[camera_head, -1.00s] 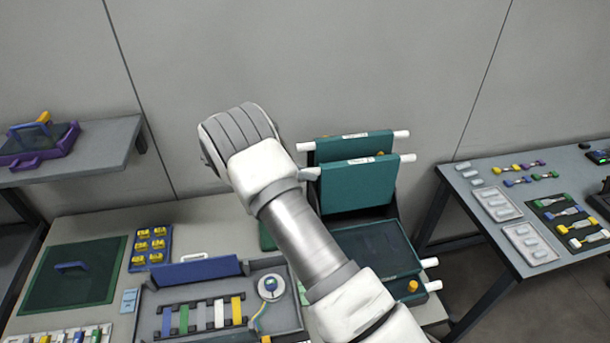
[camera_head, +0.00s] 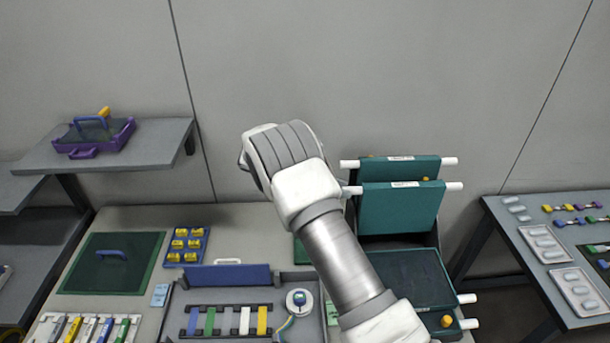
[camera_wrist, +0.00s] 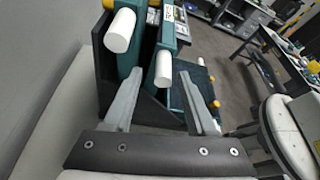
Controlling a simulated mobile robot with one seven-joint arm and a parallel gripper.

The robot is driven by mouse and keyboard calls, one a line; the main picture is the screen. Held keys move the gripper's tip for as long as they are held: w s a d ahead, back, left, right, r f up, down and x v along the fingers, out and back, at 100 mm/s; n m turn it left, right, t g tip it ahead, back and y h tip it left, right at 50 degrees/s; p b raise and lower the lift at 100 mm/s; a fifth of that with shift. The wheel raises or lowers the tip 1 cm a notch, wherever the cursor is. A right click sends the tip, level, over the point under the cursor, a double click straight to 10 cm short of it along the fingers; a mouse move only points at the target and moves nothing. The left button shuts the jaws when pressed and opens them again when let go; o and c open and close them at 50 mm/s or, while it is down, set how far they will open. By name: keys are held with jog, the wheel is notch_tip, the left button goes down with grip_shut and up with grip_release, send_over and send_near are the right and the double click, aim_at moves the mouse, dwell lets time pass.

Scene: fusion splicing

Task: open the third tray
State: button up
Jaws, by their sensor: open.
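A dark teal tray stack stands at the right of the work table. Two trays are tipped up: the rear tray (camera_head: 430,168) and the front tray (camera_head: 400,208), each with white pegs at its sides. Below them a dark-topped tray (camera_head: 418,278) lies flat, with a white peg (camera_head: 467,298) and an orange knob at its front right. My gripper is hidden behind my arm in the head view. In the wrist view my gripper (camera_wrist: 160,75) is open, its fingers on either side of a white peg (camera_wrist: 163,69); contact cannot be told. Another white peg (camera_wrist: 119,30) is further left.
A blue-lidded workstation with coloured strips (camera_head: 228,320) lies left of my arm. A yellow-block holder (camera_head: 186,246) and a green mat (camera_head: 112,265) are further left. A shelf (camera_head: 150,150) holds a purple case. Another table (camera_head: 520,235) stands right, across a floor gap.

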jog(key=b+v, duration=0.1)
jog(key=v, duration=1.4)
jog(key=shift+a, duration=0.15)
jog(key=shift+r, duration=0.1)
jog(key=s+d+r+m+y, duration=0.4)
jog(key=d+r+m+y, duration=0.2)
jog(key=d+r, duration=0.6)
jog(key=s+d+r+m+t+y, duration=0.1)
jog(key=s+d+r+m+y, duration=0.15)
jog(key=s, duration=0.35)
jog(key=s+d+r+m+t+y, duration=0.1)
jog(key=s+d+r+m, duration=0.15)
jog(key=s, duration=0.25)
jog(key=s+f+m+t+y, duration=0.2)
jog(key=s+m, duration=0.2)
jog(key=s, duration=0.5)
jog(key=s+f+m+t+y, duration=0.2)
jog(key=s+m, duration=0.3)
jog(key=s, duration=0.4)
jog(key=shift+s+a+f+t, duration=0.15)
jog(key=shift+s+a+t, duration=0.15)
jog(key=shift+t, duration=0.2)
